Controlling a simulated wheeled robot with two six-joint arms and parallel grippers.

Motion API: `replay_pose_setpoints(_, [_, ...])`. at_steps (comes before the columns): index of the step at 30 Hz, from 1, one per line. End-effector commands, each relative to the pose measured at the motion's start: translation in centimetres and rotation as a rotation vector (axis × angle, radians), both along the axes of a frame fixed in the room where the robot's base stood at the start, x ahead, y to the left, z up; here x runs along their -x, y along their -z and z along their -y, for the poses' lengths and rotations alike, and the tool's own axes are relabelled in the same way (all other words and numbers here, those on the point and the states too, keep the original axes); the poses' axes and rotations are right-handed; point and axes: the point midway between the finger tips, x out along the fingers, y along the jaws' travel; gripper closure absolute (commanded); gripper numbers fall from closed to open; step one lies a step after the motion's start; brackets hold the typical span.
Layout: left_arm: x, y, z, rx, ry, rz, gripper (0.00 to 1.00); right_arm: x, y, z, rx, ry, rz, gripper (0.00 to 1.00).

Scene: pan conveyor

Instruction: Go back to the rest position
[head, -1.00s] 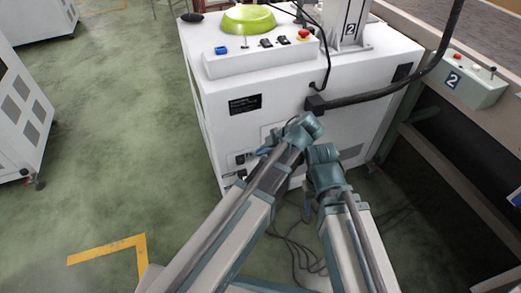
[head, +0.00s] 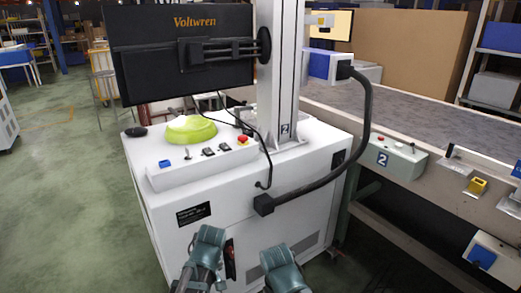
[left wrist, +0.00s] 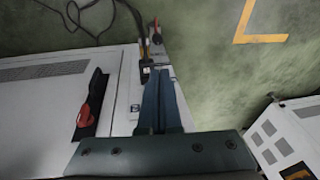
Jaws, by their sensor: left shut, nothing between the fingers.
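My left gripper (left wrist: 160,100) shows in the left wrist view with its two fingers together and nothing between them. It hangs beside the white cabinet (left wrist: 45,150), close to a side with cables and plugs. In the head view, two of my arm joints show at the bottom in front of the cabinet (head: 262,225). The fingers of both grippers are out of sight there.
A conveyor (head: 400,125) runs at the right. Open green floor (head: 60,190) lies at the left.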

Motion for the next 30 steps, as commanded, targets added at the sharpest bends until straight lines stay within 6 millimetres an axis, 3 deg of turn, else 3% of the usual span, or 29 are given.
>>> replay_pose_setpoints(6, [1.3, 0.4, -0.3, 0.082, 0.311, -0.052, 1.0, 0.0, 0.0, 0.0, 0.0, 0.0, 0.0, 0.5])
replay_pose_setpoints(17, [2.4, 0.5, -0.2, 0.161, 0.665, -0.062, 1.0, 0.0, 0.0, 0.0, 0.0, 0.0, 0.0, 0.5])
replay_pose_setpoints(30, [5.9, 0.5, 7.4, 0.103, 0.875, -0.181, 1.0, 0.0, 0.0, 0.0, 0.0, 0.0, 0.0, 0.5])
